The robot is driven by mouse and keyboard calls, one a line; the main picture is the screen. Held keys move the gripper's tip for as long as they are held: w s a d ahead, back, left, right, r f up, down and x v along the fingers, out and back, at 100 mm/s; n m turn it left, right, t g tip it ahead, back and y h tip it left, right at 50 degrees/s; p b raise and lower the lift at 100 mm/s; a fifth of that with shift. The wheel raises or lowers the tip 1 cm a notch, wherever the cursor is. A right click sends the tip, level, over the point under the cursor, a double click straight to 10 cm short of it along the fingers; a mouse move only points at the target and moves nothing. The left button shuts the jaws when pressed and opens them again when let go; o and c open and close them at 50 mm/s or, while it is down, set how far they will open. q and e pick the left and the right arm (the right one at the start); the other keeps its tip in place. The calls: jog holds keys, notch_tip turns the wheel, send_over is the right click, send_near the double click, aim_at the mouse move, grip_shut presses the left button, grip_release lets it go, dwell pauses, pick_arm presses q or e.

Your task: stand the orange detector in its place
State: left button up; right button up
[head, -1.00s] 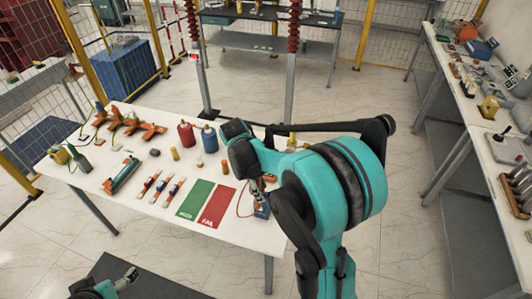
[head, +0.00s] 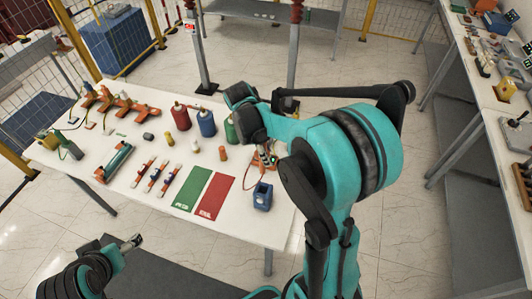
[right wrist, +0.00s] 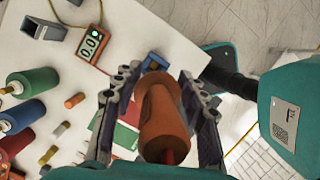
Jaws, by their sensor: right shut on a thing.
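The orange detector (right wrist: 163,120), a stepped cylinder with a red tip at its near end, is between the fingers of my right gripper (right wrist: 155,75) in the right wrist view. The gripper is shut on it and holds it above the table. In the head view my right arm hides the gripper and the detector. A blue open-topped box (head: 262,196) stands near the table's front right corner; it also shows partly behind the detector in the right wrist view (right wrist: 152,61). My left gripper (head: 134,241) is low at the left, apart from the table; its jaws are too small to read.
An orange meter (right wrist: 92,43) stands behind the blue box, near a grey hollow box (right wrist: 45,22). Green (head: 192,188) and red (head: 215,196) mats lie left of the blue box. Red (head: 181,117), blue (head: 207,123) and green bottles stand at the back of the white table (head: 120,200).

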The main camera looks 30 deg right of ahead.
jog(key=shift+f, duration=0.3)
notch_tip(320, 180, down, 8)
jog(key=b, duration=0.7)
jog(key=shift+f+b, duration=0.2)
jog(key=shift+b, duration=0.15)
jog(key=shift+s+f, duration=0.1)
jog(key=shift+f, duration=0.2)
notch_tip(320, 180, down, 6)
jog(key=b, duration=0.5)
jog(key=shift+b, duration=0.35)
dwell(0.8)
jog(key=shift+f+b, duration=0.6)
jog(key=shift+f, duration=0.1)
dwell(1.0)
jog(key=o, duration=1.4)
jog(key=shift+c, duration=0.2)
